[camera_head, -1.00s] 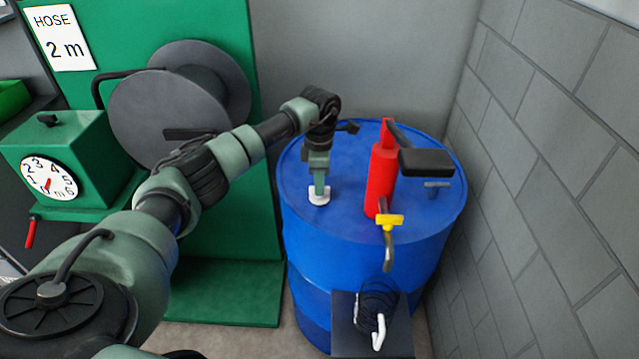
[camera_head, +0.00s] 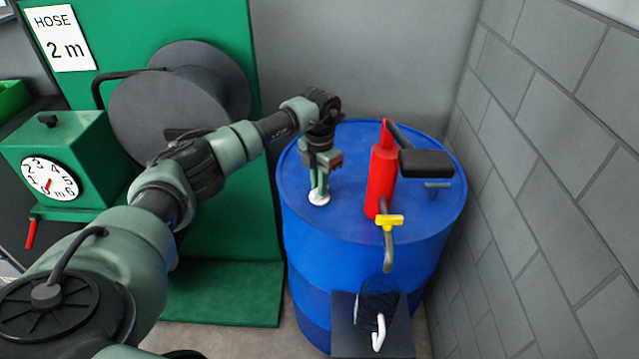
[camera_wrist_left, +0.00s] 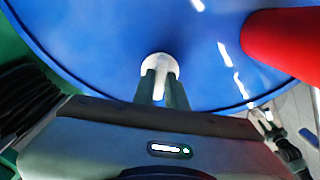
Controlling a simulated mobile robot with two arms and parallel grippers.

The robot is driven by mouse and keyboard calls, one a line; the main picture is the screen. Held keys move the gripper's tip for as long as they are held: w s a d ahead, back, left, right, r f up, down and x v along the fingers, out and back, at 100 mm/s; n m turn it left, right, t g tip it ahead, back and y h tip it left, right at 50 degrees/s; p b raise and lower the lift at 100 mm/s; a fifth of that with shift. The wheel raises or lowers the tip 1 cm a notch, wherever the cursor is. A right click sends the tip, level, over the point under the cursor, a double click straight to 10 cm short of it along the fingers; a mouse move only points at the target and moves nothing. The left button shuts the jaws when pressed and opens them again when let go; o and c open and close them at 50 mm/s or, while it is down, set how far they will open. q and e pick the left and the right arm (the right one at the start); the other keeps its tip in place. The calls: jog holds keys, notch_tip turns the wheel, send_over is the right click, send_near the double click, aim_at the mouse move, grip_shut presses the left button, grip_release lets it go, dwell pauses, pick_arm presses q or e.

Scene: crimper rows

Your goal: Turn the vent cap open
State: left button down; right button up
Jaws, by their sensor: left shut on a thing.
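The vent cap (camera_head: 319,198) is a small white round cap on the blue drum's top, near its left front edge. In the left wrist view the cap (camera_wrist_left: 157,66) shows as a white disc with a raised white bar across it. My left gripper (camera_head: 319,187) points down at the cap from above. Its two fingers (camera_wrist_left: 160,85) are on either side of the bar and shut on it. The fingertips hide part of the cap.
A red pump (camera_head: 381,180) with a dark handle and yellow-levered spout stands on the blue drum (camera_head: 350,226), right of the cap. A green hose-reel stand (camera_head: 225,290) is left of the drum. A grey block wall (camera_head: 560,180) is at right.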

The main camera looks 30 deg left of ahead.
pick_arm(q)
jog(key=n, duration=0.4)
jog(key=shift+r+n+p, duration=0.15)
jog(key=shift+n+p, duration=0.15)
jog(key=shift+p, duration=0.05)
jog(key=n+p, duration=0.1)
jog(key=n, duration=0.3)
jog(key=shift+w+n, duration=0.1)
jog(key=shift+n, duration=0.3)
jog(key=c, duration=1.4)
grip_release()
jog(key=shift+c, duration=0.2)
notch_tip(320, 180, up, 8)
jog(key=shift+f+b, duration=0.2)
jog(key=shift+b, duration=0.65)
